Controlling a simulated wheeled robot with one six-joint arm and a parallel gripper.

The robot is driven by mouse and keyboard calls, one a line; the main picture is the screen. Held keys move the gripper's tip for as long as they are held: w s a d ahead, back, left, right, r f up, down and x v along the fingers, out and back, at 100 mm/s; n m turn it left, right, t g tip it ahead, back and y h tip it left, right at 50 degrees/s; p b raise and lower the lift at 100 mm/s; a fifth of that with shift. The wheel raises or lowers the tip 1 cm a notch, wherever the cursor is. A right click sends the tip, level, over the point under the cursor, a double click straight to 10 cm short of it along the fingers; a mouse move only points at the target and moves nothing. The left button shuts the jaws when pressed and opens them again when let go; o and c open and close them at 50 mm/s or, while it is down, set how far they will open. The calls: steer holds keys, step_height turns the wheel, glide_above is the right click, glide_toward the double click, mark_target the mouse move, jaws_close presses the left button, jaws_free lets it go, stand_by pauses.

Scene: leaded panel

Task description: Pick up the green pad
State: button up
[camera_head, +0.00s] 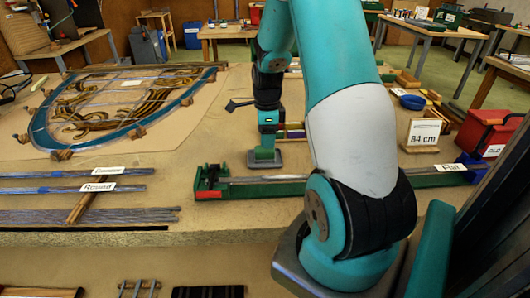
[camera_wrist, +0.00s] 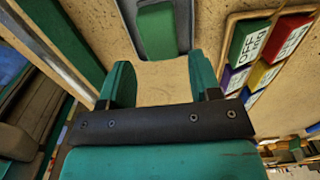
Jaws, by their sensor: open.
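The green pad (camera_wrist: 156,30) is a small green block on a flat grey plate at the top of the wrist view. In the head view the green pad (camera_head: 264,155) lies on the bench, left of centre, on its grey plate. My gripper (camera_wrist: 162,78) is open, with two teal fingers apart and bare bench between them. The pad lies just beyond the fingertips in the wrist view, apart from them. In the head view my gripper (camera_head: 267,138) points down right above the pad. The exact gap is hard to tell there.
A tray of coloured blocks (camera_wrist: 268,50) lies right of the pad in the wrist view. A long green channel (camera_head: 235,190) lies in front. The leaded panel (camera_head: 120,105) is to the left. A sign reading 84 cm (camera_head: 423,133) and red box (camera_head: 487,130) stand right.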

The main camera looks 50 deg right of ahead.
mark_target(265, 151)
steer(key=shift+w+a+f+p, duration=0.15)
steer(key=shift+f+p, duration=0.25)
steer(key=shift+f, duration=1.1)
steer(key=shift+w+a+f+p, duration=0.1)
steer(key=shift+f+p, duration=0.25)
steer(key=shift+f, duration=1.15)
steer(key=c, duration=0.7)
steer(key=shift+r, duration=0.1)
step_height(265, 151, up, 20)
steer(key=b, duration=0.2)
steer(key=shift+o, duration=0.7)
steer(key=shift+d, duration=0.1)
steer(key=shift+c, duration=0.2)
